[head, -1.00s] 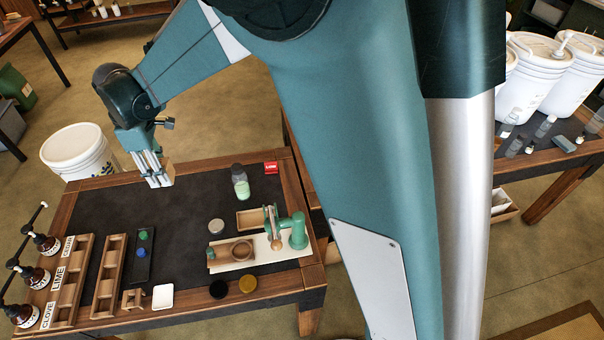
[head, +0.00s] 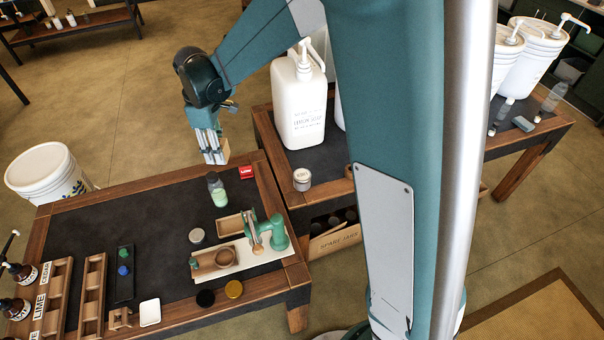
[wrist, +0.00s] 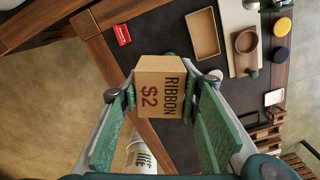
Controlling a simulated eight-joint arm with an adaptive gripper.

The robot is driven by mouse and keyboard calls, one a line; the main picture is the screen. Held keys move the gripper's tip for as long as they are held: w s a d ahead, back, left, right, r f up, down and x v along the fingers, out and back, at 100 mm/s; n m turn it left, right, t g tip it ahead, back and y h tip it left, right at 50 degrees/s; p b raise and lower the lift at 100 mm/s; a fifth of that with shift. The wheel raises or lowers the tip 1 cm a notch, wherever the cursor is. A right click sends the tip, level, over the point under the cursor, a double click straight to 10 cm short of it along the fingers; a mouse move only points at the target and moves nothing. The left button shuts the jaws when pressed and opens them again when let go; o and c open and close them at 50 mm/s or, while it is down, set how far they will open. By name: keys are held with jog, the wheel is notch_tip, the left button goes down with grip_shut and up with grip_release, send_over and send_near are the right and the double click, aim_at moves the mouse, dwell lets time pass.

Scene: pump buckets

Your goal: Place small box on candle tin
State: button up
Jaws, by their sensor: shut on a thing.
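The small box is a tan carton marked "RIBBON $2" (wrist: 150,88). It sits between the fingertips of my gripper (wrist: 161,97), which is shut on its two sides. In the head view my gripper (head: 214,157) points down over the far right edge of the near table, with the box (head: 225,151) at its tips. A short round silvery tin with a labelled top (head: 302,180), which looks like the candle tin, stands on the right table's near corner. It is apart from the box, to its right. A second low round grey tin (head: 196,236) sits on the near table.
A tall white pump jug (head: 303,110) stands behind the labelled tin. A red box (head: 246,172) and a green-filled bottle (head: 217,190) stand near the near table's far right corner. A green press (head: 272,232) stands nearer. My arm hides part of the right table.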

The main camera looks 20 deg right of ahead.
jog(key=d+m+p, duration=0.1)
jog(key=d+m, duration=0.1)
jog(key=d, duration=1.2)
jog(key=m+p, duration=0.2)
jog(key=m, duration=0.1)
send_over(302, 174)
jog(key=shift+s+f, duration=0.1)
jog(key=shift+f, duration=2.4)
jog(key=shift+f, duration=0.15)
jog(key=shift+f+b, duration=0.45)
jog(key=shift+f, duration=2.5)
jog(key=shift+f, duration=1.9)
jog(key=shift+f+b, duration=0.15)
jog(key=shift+b, duration=0.25)
